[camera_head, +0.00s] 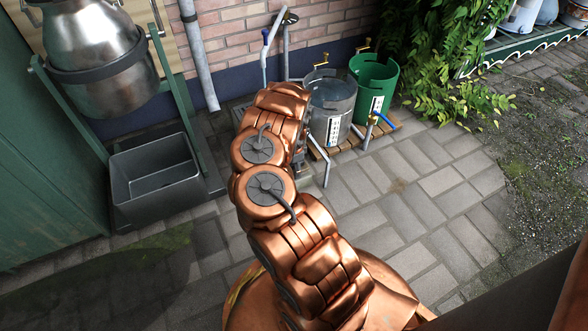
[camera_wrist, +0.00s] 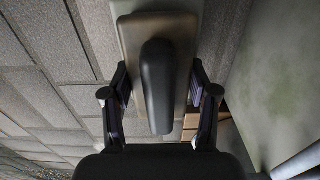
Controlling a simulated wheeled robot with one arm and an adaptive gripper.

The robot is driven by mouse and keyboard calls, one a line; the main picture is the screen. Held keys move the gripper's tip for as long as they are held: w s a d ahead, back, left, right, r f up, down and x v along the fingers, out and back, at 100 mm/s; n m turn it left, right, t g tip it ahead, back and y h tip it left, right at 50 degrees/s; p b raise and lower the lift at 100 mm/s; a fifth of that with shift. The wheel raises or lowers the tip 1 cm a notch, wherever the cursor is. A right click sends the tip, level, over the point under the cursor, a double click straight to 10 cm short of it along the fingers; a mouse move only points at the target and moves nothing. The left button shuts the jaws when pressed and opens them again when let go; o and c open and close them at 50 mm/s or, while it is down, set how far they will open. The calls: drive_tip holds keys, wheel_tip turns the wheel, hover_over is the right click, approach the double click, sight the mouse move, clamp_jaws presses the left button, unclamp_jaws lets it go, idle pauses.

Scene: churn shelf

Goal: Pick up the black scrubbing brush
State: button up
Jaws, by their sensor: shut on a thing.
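The black scrubbing brush (camera_wrist: 158,85) is in the middle of the wrist view, with a long black handle over a wider brownish-grey body. My gripper (camera_wrist: 161,92) has one finger on each side of the brush's body and is shut on it. In the head view my copper arm hides the brush and most of the gripper.
A grey metal bucket (camera_head: 332,108) and a green bucket (camera_head: 375,82) stand on a wooden slat base (camera_head: 357,138) by the brick wall. A dark tub (camera_head: 155,180) stands at left below a steel churn (camera_head: 100,60). Paving at right front is clear.

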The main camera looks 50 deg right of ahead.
wheel_tip(320, 180, up, 10)
drive_tip(key=p, duration=0.5)
drive_tip(key=shift+p, duration=0.35)
